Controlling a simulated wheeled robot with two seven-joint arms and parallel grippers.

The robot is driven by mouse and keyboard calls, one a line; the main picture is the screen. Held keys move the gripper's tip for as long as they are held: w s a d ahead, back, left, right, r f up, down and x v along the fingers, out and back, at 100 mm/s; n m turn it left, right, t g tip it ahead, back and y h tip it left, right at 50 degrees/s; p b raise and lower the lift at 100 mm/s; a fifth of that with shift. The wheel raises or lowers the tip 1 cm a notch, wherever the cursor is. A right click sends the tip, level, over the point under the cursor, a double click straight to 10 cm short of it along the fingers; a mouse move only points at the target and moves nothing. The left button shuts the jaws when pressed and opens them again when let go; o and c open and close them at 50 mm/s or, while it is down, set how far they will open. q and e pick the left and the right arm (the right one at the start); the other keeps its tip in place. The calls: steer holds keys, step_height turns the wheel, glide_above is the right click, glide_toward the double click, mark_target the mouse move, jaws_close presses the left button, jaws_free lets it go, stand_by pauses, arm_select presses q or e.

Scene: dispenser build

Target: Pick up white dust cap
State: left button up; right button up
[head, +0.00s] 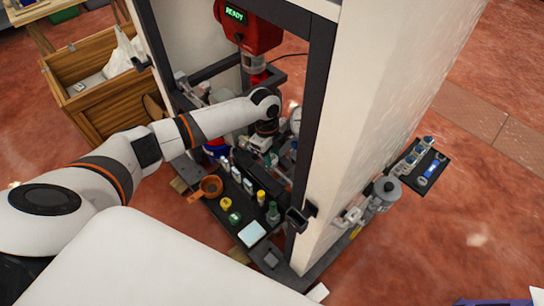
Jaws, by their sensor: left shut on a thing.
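My left arm reaches in from the left, and my left gripper (258,145) is among the items on the dark bench inside the framed bay. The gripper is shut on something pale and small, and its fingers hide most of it. I cannot tell from this view whether that thing is the white dust cap. No separate white dust cap can be made out with certainty among the small items. My right gripper is not in view.
A red machine (248,25) with a green READY display hangs above the bench. A dark post and white wall (375,110) close off the right. A wooden crate (110,105) stands left.

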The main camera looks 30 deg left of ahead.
arm_select(q)
steer(key=shift+r, duration=0.5)
step_height(320, 180, up, 2)
steer(key=shift+r, duration=0.2)
steer(key=s+a, duration=0.3)
steer(key=s, duration=0.5)
steer(key=s+a, duration=0.3)
steer(key=s, duration=0.5)
steer(key=n+t+h+p, duration=0.1)
steer(key=n+h+p, duration=0.1)
steer(key=n+p, duration=0.5)
glide_toward(274, 157)
steer(key=shift+d+f, duration=0.1)
steer(key=shift+d, duration=0.7)
steer(key=shift+w+f, duration=0.1)
steer(key=shift+f, duration=0.05)
steer(key=shift+f+b, duration=2.1)
steer(key=shift+b, duration=0.3)
steer(key=shift+f+b, duration=0.8)
steer(key=shift+f, duration=0.7)
